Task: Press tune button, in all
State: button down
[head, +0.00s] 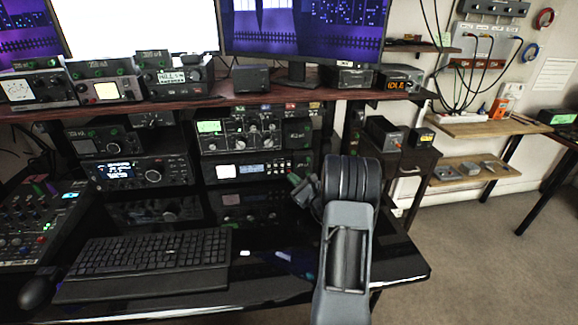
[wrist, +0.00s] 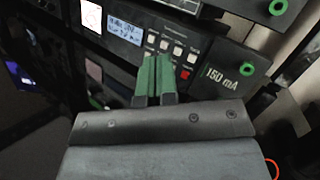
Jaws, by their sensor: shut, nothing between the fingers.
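A dark unit with a small blue-white display (wrist: 125,32) fills the upper wrist view. To the right of its display is a row of several pale buttons (wrist: 178,50), with a red button (wrist: 185,74) below them. The button labels are too small to read surely, so I cannot tell which is the tune button. In the head view, the front of a unit with a lit display (head: 248,170) is on the lower shelf. My gripper (wrist: 153,59) has green fingers, shut and empty, with tips just before the button row; contact is unclear. It also shows in the head view (head: 292,178).
A box marked 150 mA (wrist: 226,74) sits right of the buttons. In the head view, a keyboard (head: 145,262) lies on the glossy desk, with a mixer (head: 35,225) at left. More radio units stand above and left. Clear floor is at right.

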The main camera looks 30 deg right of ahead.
jog(key=w, duration=0.1)
jog(key=w+d, duration=0.1)
jog(key=shift+w+d+f, duration=0.1)
jog(key=shift+w+d, duration=0.05)
jog(key=shift+w, duration=0.25)
jog(key=shift+w+d+b, duration=0.25)
jog(key=shift+w+b, duration=0.05)
jog(key=shift+w, duration=0.2)
jog(key=shift+w+d+b, duration=0.25)
jog(key=shift+w, duration=0.25)
jog(key=shift+w, duration=0.15)
dwell(1.1)
jog(key=shift+w+d+b, duration=0.2)
jog(key=shift+w+b, duration=0.05)
jog(key=shift+b, duration=0.1)
jog(key=shift+w+d, duration=0.15)
jog(key=shift+w, duration=0.15)
dwell(0.6)
jog(key=shift+s, duration=0.15)
jog(key=shift+s+a+b, duration=0.3)
jog(key=shift+s+b, duration=0.05)
jog(key=shift+s, duration=0.2)
dwell(0.4)
jog(key=shift+s+a, duration=0.35)
jog(key=shift+s, duration=0.4)
jog(key=shift+s+a, duration=0.4)
jog(key=shift+s, duration=0.35)
jog(key=shift+s+a, duration=0.35)
jog(key=shift+s, duration=0.4)
